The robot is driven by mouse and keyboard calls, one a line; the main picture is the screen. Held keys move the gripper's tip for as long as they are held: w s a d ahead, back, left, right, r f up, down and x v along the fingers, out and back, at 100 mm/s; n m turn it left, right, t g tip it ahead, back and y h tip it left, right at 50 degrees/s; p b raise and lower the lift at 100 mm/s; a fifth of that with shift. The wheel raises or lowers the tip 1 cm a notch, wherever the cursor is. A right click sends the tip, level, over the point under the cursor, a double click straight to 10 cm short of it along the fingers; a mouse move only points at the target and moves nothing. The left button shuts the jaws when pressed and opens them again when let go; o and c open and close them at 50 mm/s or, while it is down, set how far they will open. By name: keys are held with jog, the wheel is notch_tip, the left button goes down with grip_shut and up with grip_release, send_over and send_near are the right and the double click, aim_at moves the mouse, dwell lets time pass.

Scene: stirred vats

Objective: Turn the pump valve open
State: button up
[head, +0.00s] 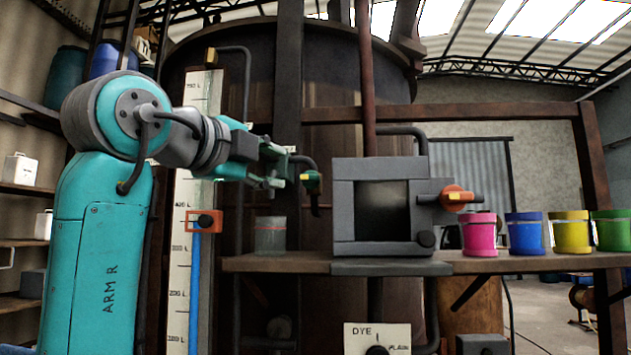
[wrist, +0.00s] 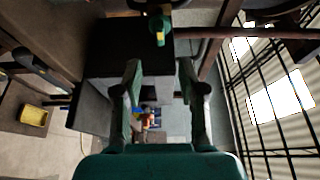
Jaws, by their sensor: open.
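My gripper (head: 281,168) is open and empty in front of the vat, left of the grey box. Its two fingers (wrist: 162,78) stand apart in the wrist view. A green valve with a yellow handle (head: 312,181) is on a bent pipe just right of the fingertips; it also shows at the top of the wrist view (wrist: 158,28). An orange valve with a yellow handle (head: 456,198) is on the right side of the grey box (head: 343,211), well apart from my gripper. I cannot tell which valve is the pump valve.
A glass jar (head: 270,237) stands on the shelf (head: 290,263) below the green valve. Pink (head: 480,235), blue (head: 525,234), yellow (head: 570,233) and green (head: 613,231) pots stand at the right. A level gauge (head: 181,270) and dark post (head: 288,90) are close to my arm.

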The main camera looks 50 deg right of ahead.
aim_at(306, 177)
jog(key=x, duration=1)
jog(key=shift+w+d, duration=0.1)
jog(key=shift+d, duration=0.25)
grip_shut()
